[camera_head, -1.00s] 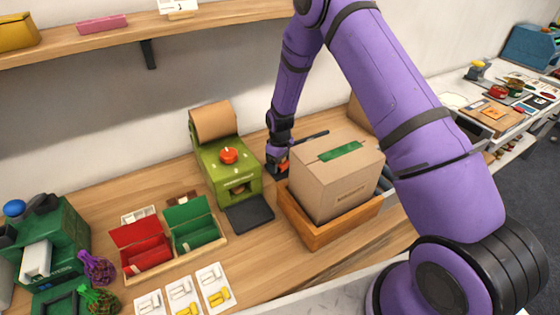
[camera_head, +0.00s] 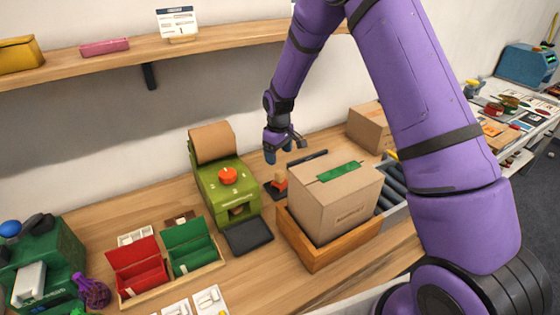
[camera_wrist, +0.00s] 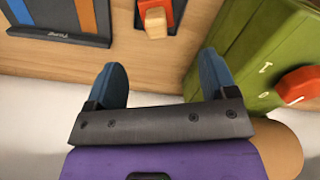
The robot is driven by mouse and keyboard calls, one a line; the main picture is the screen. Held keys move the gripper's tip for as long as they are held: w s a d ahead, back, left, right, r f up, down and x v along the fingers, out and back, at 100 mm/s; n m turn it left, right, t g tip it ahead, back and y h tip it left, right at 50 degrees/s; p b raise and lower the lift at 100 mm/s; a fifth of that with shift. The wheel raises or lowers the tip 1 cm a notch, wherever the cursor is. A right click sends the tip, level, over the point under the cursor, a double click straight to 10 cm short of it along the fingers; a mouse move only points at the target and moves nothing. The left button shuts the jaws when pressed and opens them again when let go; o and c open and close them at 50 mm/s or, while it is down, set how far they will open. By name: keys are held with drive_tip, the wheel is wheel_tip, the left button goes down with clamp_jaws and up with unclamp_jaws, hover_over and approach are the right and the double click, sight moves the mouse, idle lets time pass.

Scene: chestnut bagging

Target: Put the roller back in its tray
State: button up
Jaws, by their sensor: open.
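The roller (camera_head: 280,177), with a wooden handle and an orange-red part, stands on a small dark tray (camera_head: 270,191) between the green machine and the wooden crate. In the wrist view the roller's handle (camera_wrist: 155,22) shows at the top edge, over the dark tray (camera_wrist: 181,12); the frame cuts both off, so the exact seating is hard to tell. My gripper (camera_head: 284,150) is open and empty, above and behind the roller. In the wrist view its two blue fingers (camera_wrist: 162,80) are spread apart, with bare wood and wall between them.
The green machine (camera_head: 214,190) with a red knob stands left of the roller. A cardboard box (camera_head: 335,205) in a wooden crate (camera_head: 316,256) stands close at the right. A dark flat holder with blue and orange strips (camera_wrist: 50,35) lies nearby. A shelf (camera_head: 110,58) runs above.

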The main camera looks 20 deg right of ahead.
drive_tip(key=shift+r, duration=0.5)
drive_tip(key=s+d+r+m+t, duration=0.15)
drive_tip(key=s+r, duration=0.45)
drive_tip(key=r, duration=0.6)
drive_tip(key=s+d+r+m+t, duration=0.1)
drive_tip(key=s+d+r+m, duration=0.1)
drive_tip(key=s+r, duration=0.75)
drive_tip(key=s+d+r+m+t, duration=0.1)
drive_tip(key=s+r, duration=0.5)
drive_tip(key=s, duration=0.5)
drive_tip(key=s+d+r+m+t, duration=0.1)
drive_tip(key=s+r, duration=0.5)
drive_tip(key=s, duration=0.6)
drive_tip(key=shift+s+d+m+t, duration=0.3)
drive_tip(key=shift+d+m+t, duration=0.05)
drive_tip(key=shift+d+m, duration=0.35)
